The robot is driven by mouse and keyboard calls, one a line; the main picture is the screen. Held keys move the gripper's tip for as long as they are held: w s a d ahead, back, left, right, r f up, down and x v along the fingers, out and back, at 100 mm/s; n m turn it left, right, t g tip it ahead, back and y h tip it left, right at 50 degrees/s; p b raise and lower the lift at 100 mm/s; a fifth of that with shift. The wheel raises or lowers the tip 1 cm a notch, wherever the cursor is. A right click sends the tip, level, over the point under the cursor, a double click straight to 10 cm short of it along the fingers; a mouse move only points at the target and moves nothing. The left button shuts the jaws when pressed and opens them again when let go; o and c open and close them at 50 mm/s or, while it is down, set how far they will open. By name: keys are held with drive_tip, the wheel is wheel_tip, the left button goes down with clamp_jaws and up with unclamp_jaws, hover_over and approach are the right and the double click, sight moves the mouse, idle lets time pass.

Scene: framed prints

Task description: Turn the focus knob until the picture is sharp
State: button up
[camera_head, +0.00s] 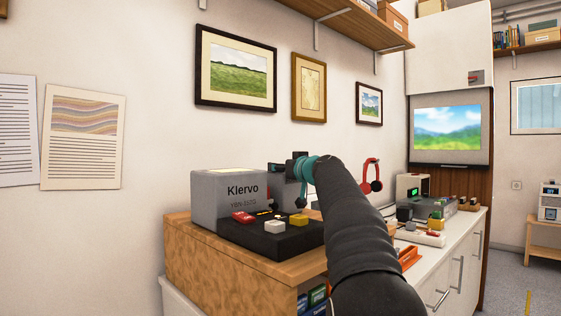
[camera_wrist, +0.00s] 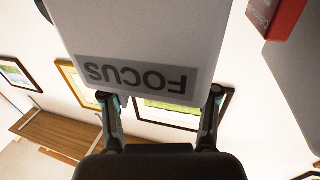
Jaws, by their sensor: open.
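The picture (camera_head: 448,129) on the wall screen shows green hills and blue sky, and it looks blurred. A grey machine marked "Klervo" (camera_head: 229,205) stands on a wooden-topped cabinet. My gripper (camera_head: 300,176), with teal parts, is at the machine's right end and partly hidden by my arm. In the wrist view my gripper (camera_wrist: 160,96) is open, one finger towards each side of a pale block labelled "FOCUS" (camera_wrist: 140,40), upside down there. I cannot tell whether the fingers touch it. No separate knob shape is clear.
The machine's black base (camera_head: 270,238) bears a red block (camera_head: 243,217), a white block (camera_head: 275,226) and a yellow block (camera_head: 299,220). Framed prints hang behind.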

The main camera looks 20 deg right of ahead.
drive_tip(key=shift+w, duration=0.75)
clamp_jaws()
drive_tip(key=shift+n+y, duration=0.3)
drive_tip(key=shift+y, duration=0.2)
drive_tip(key=shift+d+n+y+b, duration=0.1)
drive_tip(key=shift+n+y+b, duration=0.35)
drive_tip(key=shift+y, duration=0.35)
drive_tip(key=shift+n+g+y+p, duration=0.35)
drive_tip(key=shift+n+y, duration=0.3)
drive_tip(key=shift+y, duration=0.25)
